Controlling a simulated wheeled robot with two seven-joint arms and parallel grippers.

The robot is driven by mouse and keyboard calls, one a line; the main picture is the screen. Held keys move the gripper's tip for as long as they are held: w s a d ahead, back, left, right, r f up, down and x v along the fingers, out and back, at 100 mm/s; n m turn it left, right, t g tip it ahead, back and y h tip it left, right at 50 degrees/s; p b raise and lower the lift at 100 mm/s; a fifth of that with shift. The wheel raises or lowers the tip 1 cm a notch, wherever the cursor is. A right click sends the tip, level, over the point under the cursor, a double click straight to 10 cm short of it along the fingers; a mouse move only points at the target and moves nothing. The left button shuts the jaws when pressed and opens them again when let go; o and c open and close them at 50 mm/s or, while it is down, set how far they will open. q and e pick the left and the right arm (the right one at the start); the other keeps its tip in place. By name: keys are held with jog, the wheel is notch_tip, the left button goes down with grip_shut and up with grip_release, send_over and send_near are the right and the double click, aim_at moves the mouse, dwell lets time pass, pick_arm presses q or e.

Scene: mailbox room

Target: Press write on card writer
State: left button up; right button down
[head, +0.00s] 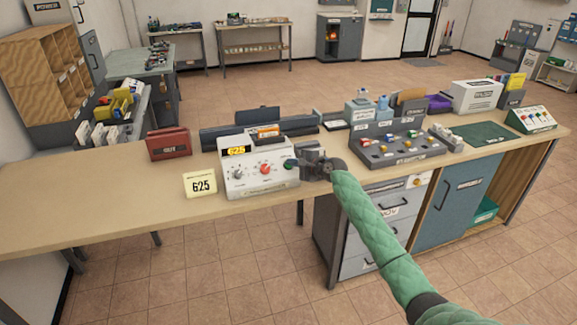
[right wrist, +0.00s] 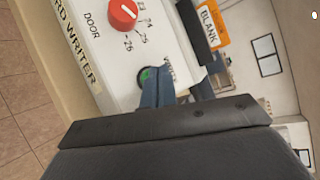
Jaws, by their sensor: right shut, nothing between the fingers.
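The white card writer (head: 258,178) stands on the counter, with a yellow display reading 625, a red knob (head: 265,169) and a green button (head: 289,163) on its front. In the right wrist view the writer (right wrist: 108,50) shows its label, the red knob (right wrist: 123,14) and the green button (right wrist: 147,76), partly hidden by my fingers. An orange card marked BLANK (right wrist: 209,20) sits in the dark slot on top. My right gripper (head: 302,165) is shut and empty, its fingertips (right wrist: 152,82) right at the green button; I cannot tell whether they touch it. My left gripper is out of view.
A yellow note reading 625 (head: 200,184) stands left of the writer. A red OUT box (head: 169,143) is behind it. A grey rack with small coloured items (head: 395,150) lies to the right. The counter's left part (head: 80,205) is clear.

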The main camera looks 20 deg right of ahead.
jog(key=shift+w+f, duration=0.1)
jog(key=shift+f, duration=0.1)
dwell(0.7)
jog(key=shift+w+f, duration=0.15)
dwell(0.4)
jog(key=shift+w+f+b, duration=0.2)
jog(key=shift+f+b, duration=0.1)
jog(key=shift+b, duration=0.05)
dwell(0.5)
jog(key=shift+r, duration=0.1)
jog(key=shift+s+r+p, duration=0.45)
jog(key=shift+r+p, duration=0.1)
jog(key=shift+p, duration=0.4)
